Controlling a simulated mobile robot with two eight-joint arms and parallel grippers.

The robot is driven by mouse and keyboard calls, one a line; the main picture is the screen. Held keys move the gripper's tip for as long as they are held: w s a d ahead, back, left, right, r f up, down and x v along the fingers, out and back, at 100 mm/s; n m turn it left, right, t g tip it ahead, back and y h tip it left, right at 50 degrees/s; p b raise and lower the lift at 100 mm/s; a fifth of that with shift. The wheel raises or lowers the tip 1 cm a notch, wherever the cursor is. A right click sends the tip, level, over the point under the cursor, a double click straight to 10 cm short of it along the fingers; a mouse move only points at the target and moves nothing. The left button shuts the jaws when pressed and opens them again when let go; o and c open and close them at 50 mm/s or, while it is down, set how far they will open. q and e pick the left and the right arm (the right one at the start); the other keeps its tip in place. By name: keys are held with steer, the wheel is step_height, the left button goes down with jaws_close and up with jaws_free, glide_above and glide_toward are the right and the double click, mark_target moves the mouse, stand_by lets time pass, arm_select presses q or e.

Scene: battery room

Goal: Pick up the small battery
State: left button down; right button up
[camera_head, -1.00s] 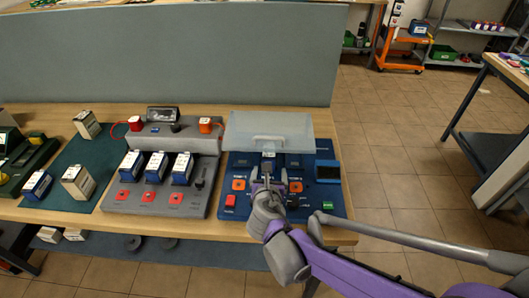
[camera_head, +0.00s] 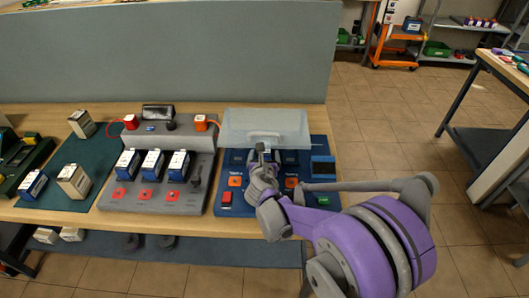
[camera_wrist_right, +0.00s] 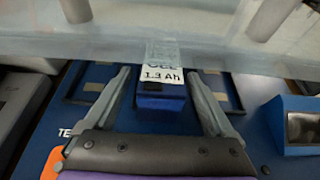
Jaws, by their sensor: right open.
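My right gripper (camera_head: 263,157) is over the tester, in front of the lid. In the right wrist view the right gripper (camera_wrist_right: 160,85) is open, with one finger on each side of the battery and visible gaps between. The lid's edge covers the battery's far part. In the head view my gripper hides most of the battery. My left gripper is not in view.
A grey charger (camera_head: 145,194) left of the tester holds three blue-and-white batteries. Several more boxy batteries (camera_head: 73,180) stand on a green mat (camera_head: 98,163) further left. A tall grey partition (camera_head: 170,55) rises behind the bench. Open floor lies to the right.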

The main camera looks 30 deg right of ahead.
jaws_close()
stand_by(0.5)
